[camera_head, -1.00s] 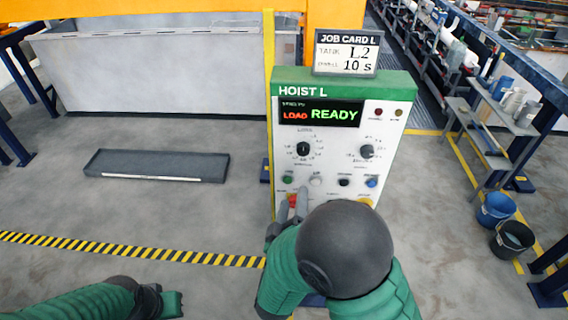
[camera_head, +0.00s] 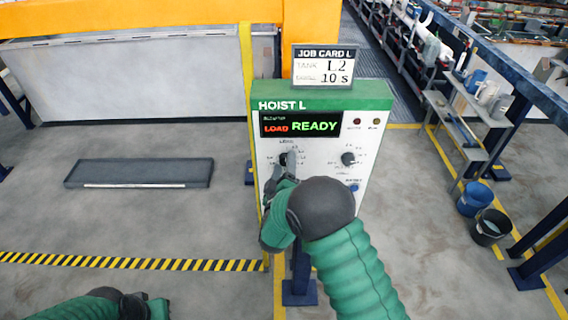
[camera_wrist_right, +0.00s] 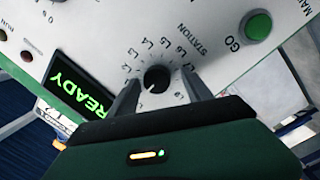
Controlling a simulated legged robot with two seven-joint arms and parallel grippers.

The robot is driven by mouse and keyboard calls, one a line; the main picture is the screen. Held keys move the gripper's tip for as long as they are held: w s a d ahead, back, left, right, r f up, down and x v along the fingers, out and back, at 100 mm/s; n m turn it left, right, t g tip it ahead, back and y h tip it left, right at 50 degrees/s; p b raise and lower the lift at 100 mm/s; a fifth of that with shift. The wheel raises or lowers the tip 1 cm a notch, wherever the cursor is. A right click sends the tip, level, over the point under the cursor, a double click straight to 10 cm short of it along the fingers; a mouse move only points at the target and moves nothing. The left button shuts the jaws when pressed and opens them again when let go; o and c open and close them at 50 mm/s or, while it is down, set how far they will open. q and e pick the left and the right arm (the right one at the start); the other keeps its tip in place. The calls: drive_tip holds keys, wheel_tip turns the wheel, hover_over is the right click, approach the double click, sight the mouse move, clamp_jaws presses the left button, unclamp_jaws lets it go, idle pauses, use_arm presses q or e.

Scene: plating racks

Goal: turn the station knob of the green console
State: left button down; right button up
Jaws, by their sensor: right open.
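The green console (camera_head: 320,98) has a white face and a green top marked HOIST L. Its display (camera_head: 305,124) reads LOAD in red and READY in green. The black station knob (camera_wrist_right: 157,78) sits in a ring of L marks labelled STATION. My right gripper (camera_wrist_right: 161,92) is open, with one finger on each side of the knob; I cannot tell whether they touch it. In the head view, my right gripper (camera_head: 281,168) partly hides this knob and the lower left of the panel. My left gripper (camera_head: 155,308) is low at the left, its fingers unclear.
A second black knob (camera_head: 348,159) is to the right on the panel. A green GO button (camera_wrist_right: 256,26) is near the station knob. The job card (camera_head: 324,67) above reads tank L2, 10 s. A grey tray (camera_head: 140,173) lies on the floor at left; buckets (camera_head: 474,199) stand at right.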

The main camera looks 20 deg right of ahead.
drive_tip(key=shift+s, duration=0.1)
drive_tip(key=shift+s+r, duration=0.1)
drive_tip(key=shift+c, duration=1.1)
clamp_jaws()
